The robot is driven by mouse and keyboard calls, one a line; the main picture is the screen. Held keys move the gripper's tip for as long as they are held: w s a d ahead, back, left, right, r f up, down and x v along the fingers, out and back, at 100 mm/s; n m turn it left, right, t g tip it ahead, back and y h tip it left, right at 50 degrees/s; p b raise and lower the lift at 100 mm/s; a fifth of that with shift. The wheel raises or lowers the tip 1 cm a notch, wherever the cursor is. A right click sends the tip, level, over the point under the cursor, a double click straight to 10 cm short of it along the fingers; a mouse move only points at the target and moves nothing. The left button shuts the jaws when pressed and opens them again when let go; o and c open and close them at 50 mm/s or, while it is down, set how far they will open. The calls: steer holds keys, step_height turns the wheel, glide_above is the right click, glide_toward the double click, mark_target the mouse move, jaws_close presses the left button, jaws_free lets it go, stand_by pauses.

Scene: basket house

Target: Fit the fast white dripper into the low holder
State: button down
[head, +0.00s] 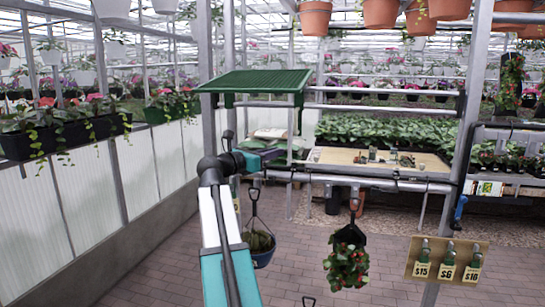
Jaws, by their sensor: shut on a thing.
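My gripper (276,155) is at the end of my teal and white arm, left of the wooden worktop (333,156) and below a green mesh shelf. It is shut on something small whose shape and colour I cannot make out. Small dark and pale items (378,157) stand on the worktop, too small to tell apart. I cannot make out the white dripper or the low holder with certainty.
The green mesh shelf (255,81) overhangs my gripper. A price board (445,260) is at lower right. Metal posts stand on both sides. Brick floor shows between.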

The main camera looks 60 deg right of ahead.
steer(key=b, duration=0.3)
glide_above(278, 166)
steer(key=s+a, duration=0.1)
steer(key=a, duration=0.1)
steer(key=shift+s+a+f, duration=0.15)
steer(key=shift+s+f, duration=0.05)
steer(key=shift+f, duration=0.4)
steer(key=shift+p, duration=0.95)
stand_by(1.0)
steer(key=shift+f, duration=0.2)
steer(key=shift+f+b, duration=0.4)
steer(key=shift+f, duration=0.8)
steer(key=shift+f+b, duration=0.4)
steer(key=shift+f, duration=0.95)
